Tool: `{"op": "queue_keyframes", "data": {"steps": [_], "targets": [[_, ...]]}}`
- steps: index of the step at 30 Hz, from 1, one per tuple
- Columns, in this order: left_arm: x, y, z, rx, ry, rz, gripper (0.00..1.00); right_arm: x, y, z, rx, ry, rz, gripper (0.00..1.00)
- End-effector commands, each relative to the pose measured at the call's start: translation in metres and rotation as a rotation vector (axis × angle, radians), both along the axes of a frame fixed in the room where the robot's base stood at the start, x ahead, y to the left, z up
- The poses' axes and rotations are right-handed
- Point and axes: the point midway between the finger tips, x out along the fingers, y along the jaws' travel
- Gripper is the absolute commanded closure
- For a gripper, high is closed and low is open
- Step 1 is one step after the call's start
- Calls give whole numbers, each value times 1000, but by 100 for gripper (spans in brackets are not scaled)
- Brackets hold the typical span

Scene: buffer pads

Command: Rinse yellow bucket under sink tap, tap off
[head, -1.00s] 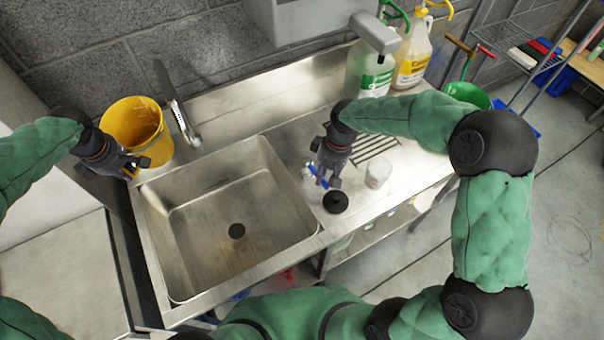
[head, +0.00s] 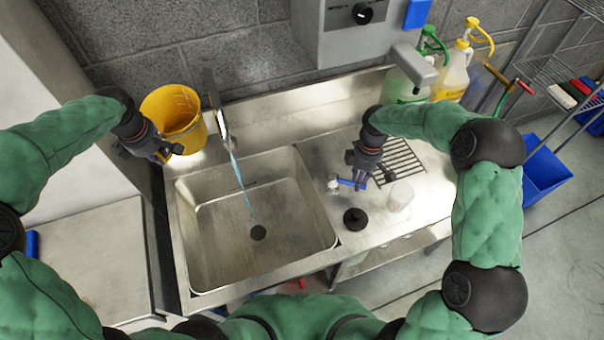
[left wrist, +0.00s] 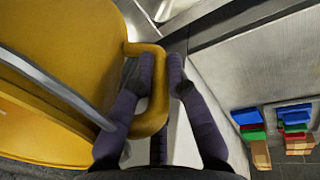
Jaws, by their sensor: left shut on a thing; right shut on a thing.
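The yellow bucket (head: 186,140) is upright at the back left of the sink, left of the tap (head: 215,103). Water (head: 239,178) runs from the tap into the sink basin (head: 290,215), down to the drain, and misses the bucket. The bucket's contents are unclear.
A black round piece (head: 355,219) and a whitish cup (head: 400,197) are close to my right gripper. A green-topped bottle (head: 400,88) and a yellow-topped jug (head: 452,78) stand at the back right. The basin is empty apart from the water.

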Motion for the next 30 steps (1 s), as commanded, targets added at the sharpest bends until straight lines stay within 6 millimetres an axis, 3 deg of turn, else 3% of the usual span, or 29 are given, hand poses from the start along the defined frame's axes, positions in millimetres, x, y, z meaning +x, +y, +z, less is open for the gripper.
{"op": "queue_keyframes", "data": {"steps": [12, 27, 28, 30], "targets": [[0, 0, 9, 0, -2, 0, 100, 13, -2, 1, -1, -2, 162, 100], [0, 0, 10, 0, -2, 0, 100, 14, -2, 0, -1, -2, 177, 100], [0, 0, 10, 0, -2, 0, 100, 14, -3, 0, -1, -2, 177, 69], [0, 0, 10, 0, -2, 0, 100, 14, -2, 0, -1, -2, 177, 50]]}}
